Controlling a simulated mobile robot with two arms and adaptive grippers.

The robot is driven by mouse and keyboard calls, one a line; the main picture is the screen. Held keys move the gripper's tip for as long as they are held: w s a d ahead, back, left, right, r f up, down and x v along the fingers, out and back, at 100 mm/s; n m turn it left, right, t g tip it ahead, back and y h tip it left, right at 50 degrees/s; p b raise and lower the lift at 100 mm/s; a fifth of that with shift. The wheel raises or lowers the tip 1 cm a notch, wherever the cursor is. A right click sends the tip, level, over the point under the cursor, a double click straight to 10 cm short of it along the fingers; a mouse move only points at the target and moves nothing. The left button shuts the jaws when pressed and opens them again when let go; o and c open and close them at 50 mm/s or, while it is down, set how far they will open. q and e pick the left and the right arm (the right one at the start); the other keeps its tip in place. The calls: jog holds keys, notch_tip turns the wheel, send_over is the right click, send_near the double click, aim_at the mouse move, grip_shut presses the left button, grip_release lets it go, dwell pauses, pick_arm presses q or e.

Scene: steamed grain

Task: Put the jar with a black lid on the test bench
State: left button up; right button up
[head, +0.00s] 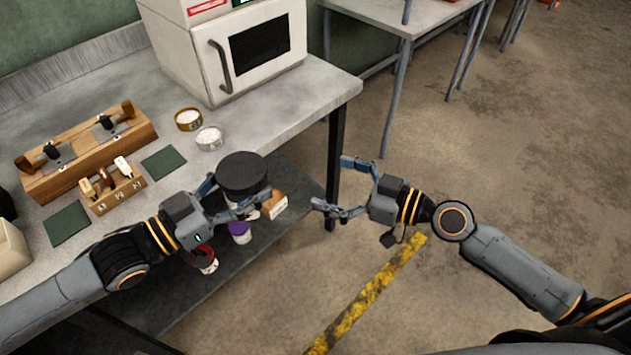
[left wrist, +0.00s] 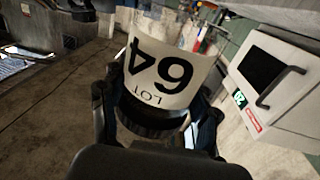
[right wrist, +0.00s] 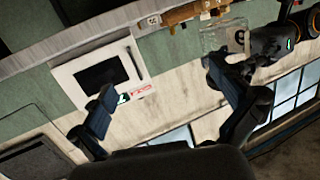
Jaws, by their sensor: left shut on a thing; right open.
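The jar with a black lid (head: 242,172) is held in my left gripper (head: 236,199), out past the front edge of the grey bench (head: 290,107). In the head view I see mostly its lid from above. In the left wrist view the jar (left wrist: 165,72) shows a pale label reading "64" and "LOT", with the jaws on both sides near its black lid. The jar also shows in the right wrist view (right wrist: 228,38), clear-walled. My right gripper (head: 332,185) is open and empty, right of the bench over the floor.
On the bench stand a white oven (head: 245,45), two small tins of white contents (head: 209,138), a wooden rack (head: 90,150), a small wooden box (head: 112,187) and dark green mats (head: 164,162). A lower shelf (head: 165,290) holds cups. Bare bench top lies right of the tins.

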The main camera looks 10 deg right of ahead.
aim_at(241, 169)
jog(key=s+a+r+n+g+y, duration=0.25)
jog(key=s+a+r, duration=0.3)
jog(key=r, duration=0.35)
jog(key=shift+n+y, duration=0.25)
jog(key=shift+y, duration=0.2)
jog(key=x, duration=1.1)
jog(key=shift+s+a+f, duration=0.15)
jog(key=shift+s+f, duration=0.05)
jog(key=shift+f, duration=0.05)
jog(key=c, duration=1.3)
pick_arm(q)
jog(key=o, duration=1.4)
pick_arm(e)
jog(key=shift+c, duration=0.4)
